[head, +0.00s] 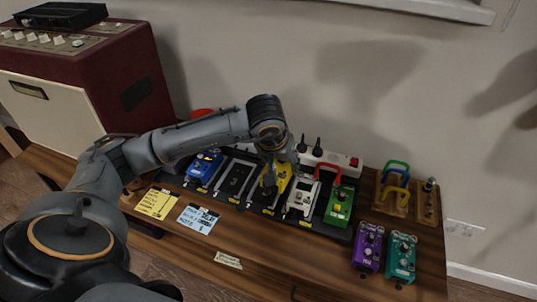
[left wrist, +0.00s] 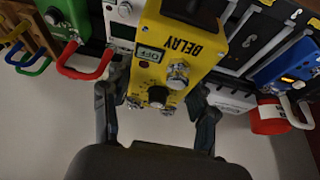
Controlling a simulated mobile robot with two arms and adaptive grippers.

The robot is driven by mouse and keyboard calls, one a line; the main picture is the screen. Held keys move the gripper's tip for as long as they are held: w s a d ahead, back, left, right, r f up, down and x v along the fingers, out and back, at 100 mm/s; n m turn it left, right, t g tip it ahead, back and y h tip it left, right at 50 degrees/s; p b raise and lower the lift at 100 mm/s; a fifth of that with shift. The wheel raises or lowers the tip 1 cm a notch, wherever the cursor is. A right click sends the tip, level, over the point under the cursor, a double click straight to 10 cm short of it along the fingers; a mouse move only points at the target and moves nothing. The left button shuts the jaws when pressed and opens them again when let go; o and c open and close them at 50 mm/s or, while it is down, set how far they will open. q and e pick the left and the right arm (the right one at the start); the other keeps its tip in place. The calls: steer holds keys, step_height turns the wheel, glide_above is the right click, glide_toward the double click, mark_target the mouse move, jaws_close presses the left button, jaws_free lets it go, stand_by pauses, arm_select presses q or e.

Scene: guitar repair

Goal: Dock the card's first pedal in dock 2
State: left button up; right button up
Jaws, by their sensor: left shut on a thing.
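My left gripper (head: 275,160) is shut on the yellow pedal (head: 274,187), marked DELAY (left wrist: 178,45). In the left wrist view its fingers (left wrist: 156,108) lie on either side of the pedal. The pedal is at the middle dock of the black pedalboard; whether it is seated or slightly raised I cannot tell. The empty dock (head: 236,180) is just left of it, between the yellow and blue pedals, and also shows in the left wrist view (left wrist: 245,45). A blue card (head: 197,219) with a line reading DELAY lies in front, beside a yellow card (head: 157,203). My right gripper is not in view.
A blue pedal (head: 206,165), white pedal (head: 301,200) and green pedal (head: 339,206) sit on the board. Purple (head: 368,245) and teal (head: 399,256) pedals stand right. A power strip (head: 335,160) and red cable (left wrist: 83,66) are behind. An amplifier (head: 95,75) stands left.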

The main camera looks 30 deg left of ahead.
arm_select(q)
steer(key=shift+n, duration=0.4)
steer(key=shift+w+a+f+b, duration=0.15)
steer(key=shift+w+a+f, duration=0.05)
steer(key=shift+a+f, duration=0.5)
steer(key=shift+w+a+f+b, duration=0.2)
steer(key=shift+a+f, duration=0.35)
steer(key=shift+a, duration=0.25)
steer(key=shift+w+a+f+b, duration=0.15)
steer(key=shift+a+f, duration=0.45)
steer(key=shift+a, duration=0.15)
steer(key=shift+f+b, duration=0.45)
steer(key=shift+f, duration=0.3)
steer(key=shift+f+y+b, duration=0.3)
steer(key=shift+f+b, duration=0.6)
steer(key=shift+f, duration=0.2)
steer(key=shift+f+b, duration=0.3)
steer(key=shift+f, duration=0.1)
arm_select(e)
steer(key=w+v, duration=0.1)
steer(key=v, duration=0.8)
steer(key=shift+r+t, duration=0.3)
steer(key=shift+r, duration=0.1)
arm_select(q)
steer(key=shift+b, duration=0.3)
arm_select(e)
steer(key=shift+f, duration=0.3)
